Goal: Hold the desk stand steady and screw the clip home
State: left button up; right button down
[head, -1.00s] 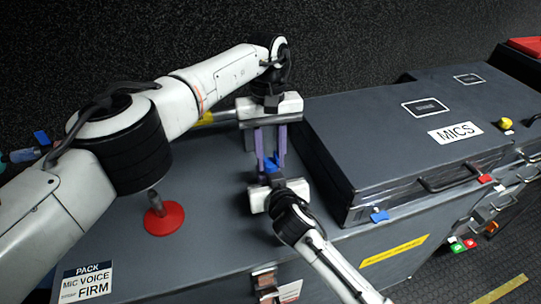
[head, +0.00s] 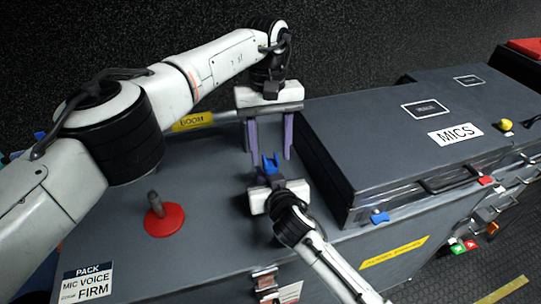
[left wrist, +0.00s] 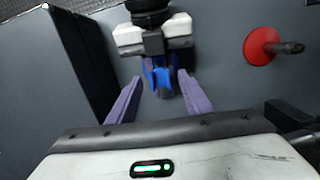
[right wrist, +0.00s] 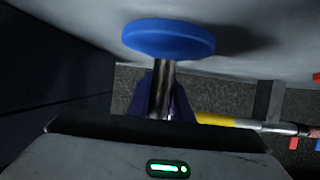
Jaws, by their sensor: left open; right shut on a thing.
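The blue desk stand shows in the right wrist view as a round blue base (right wrist: 168,40) on a metal post (right wrist: 162,88). My right gripper (head: 273,186) is shut around this post. Whether the base touches the case top cannot be told. The blue clip (head: 270,165), with two upright prongs, sits at the top of the stand; in the left wrist view it (left wrist: 161,78) lies between the finger ends. My left gripper (head: 270,152) is open and empty, its purple fingers pointing at the clip from behind. How far the clip is screwed in cannot be seen.
A red stand (head: 165,219) with a dark post is on the grey case top (head: 215,190) to the left. A large case marked MICS (head: 400,130) is close on the right.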

aim_at(271, 164)
pick_arm(q)
jog(key=shift+r, duration=0.8)
jog(key=shift+o, duration=0.8)
jog(key=n, duration=0.4)
jog(key=shift+r, duration=0.15)
jog(key=n, duration=0.6)
jog(key=shift+w+r, duration=0.1)
jog(key=shift+r, duration=0.15)
jog(key=n, duration=0.6)
jog(key=shift+r+t, duration=0.2)
jog(key=shift+t, duration=0.1)
jog(key=n, duration=0.6)
jog(key=shift+r, duration=0.15)
jog(key=n, duration=0.6)
jog(key=shift+r, duration=0.25)
jog(key=n, duration=0.6)
jog(key=shift+r, duration=0.2)
jog(key=n, duration=0.6)
jog(key=shift+r+t, duration=0.15)
jog(key=shift+t, duration=0.15)
jog(key=n, duration=0.6)
jog(key=shift+r, duration=0.2)
jog(key=shift+f, duration=0.1)
jog(key=shift+f, duration=3.95)
